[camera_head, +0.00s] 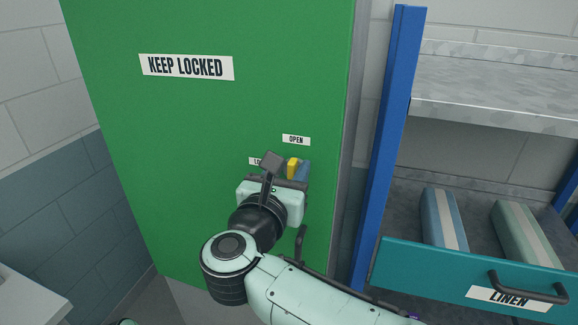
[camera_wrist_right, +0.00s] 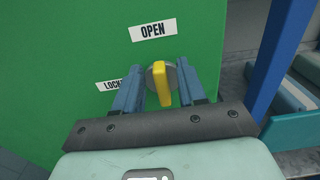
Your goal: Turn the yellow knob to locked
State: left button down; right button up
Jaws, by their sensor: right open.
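The yellow knob (camera_head: 292,167) is on the green door (camera_head: 200,120), under the OPEN label (camera_head: 296,140). In the right wrist view the knob (camera_wrist_right: 163,84) is an upright yellow bar on a round grey base, lined up roughly with the OPEN label (camera_wrist_right: 152,31). The LOCKED label (camera_wrist_right: 110,85) is to its left and partly hidden by a finger. My right gripper (camera_wrist_right: 158,82) is open, with one blue finger on each side of the knob; I cannot tell whether either touches it. My left gripper is not in view.
A KEEP LOCKED sign (camera_head: 186,67) is higher on the door. To the right stand a blue post (camera_head: 388,150), a grey shelf (camera_head: 490,90) and a pulled-out teal LINEN drawer (camera_head: 440,272) with folded linens. A pale surface (camera_head: 25,300) is at lower left.

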grip_shut()
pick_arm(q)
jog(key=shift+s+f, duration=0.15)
pick_arm(e)
jog(key=shift+n, duration=0.3)
jog(key=n, duration=0.2)
jog(key=shift+a+f+n+b, duration=0.15)
jog(key=shift+a+n+b, duration=0.1)
jog(key=shift+n+b, duration=0.1)
jog(key=n, duration=0.3)
jog(key=shift+w+a+n, duration=0.1)
jog(key=shift+a+n, duration=0.15)
jog(key=shift+a, duration=0.05)
pick_arm(q)
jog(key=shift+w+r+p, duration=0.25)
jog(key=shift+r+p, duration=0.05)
jog(key=shift+p, duration=0.2)
pick_arm(e)
jog(key=n, duration=0.3)
jog(key=f+n, duration=0.1)
jog(key=n, duration=0.7)
jog(key=shift+w+a+f, duration=0.15)
jog(key=shift+a+f, duration=0.15)
jog(key=shift+a, duration=0.1)
